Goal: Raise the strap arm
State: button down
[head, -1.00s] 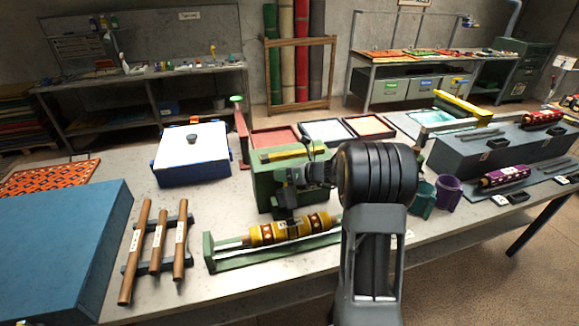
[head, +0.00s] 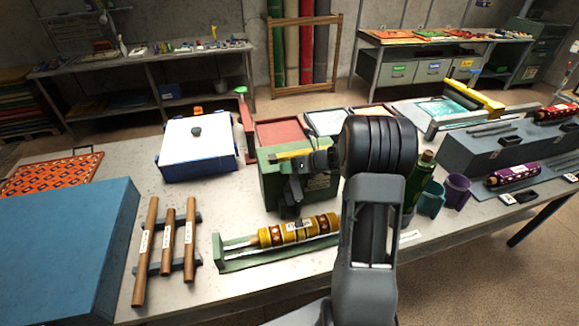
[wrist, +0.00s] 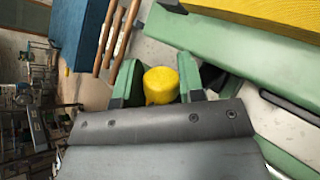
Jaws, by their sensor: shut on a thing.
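My gripper (wrist: 160,85) is shut on a yellow knob (wrist: 161,84), with a green-padded finger on each side of it in the wrist view. In the head view my wrist reaches in front of the green box (head: 268,185), and the fingertips and knob cannot be made out there. A yellow bar (head: 290,154) lies across the top of that box, partly behind my wrist. I cannot tell how the knob joins the strap arm. In front of the box, a yellow patterned roll (head: 290,232) lies in a green cradle (head: 235,263).
Three brown rods (head: 168,240) on a rack and a large blue block (head: 60,245) lie to the left. A white-lidded blue box (head: 198,150) stands behind. A green bottle (head: 421,180) and cups (head: 457,190) stand right of my arm. Bare tabletop lies between these things.

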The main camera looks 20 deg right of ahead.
jog(key=c, duration=1.1)
grip_release()
jog(key=shift+s+a+f, duration=0.1)
jog(key=shift+s+f, duration=0.05)
jog(key=shift+f, duration=0.25)
jog(key=o, duration=0.3)
jog(key=shift+w, duration=0.2)
jog(key=shift+r, duration=0.15)
jog(key=shift+d+r, duration=0.1)
jog(key=shift+d, duration=0.1)
jog(key=b+v, duration=0.2)
jog(key=v, duration=1.1)
jog(key=shift+s+d+r, duration=0.15)
jog(key=shift+s+r, duration=0.05)
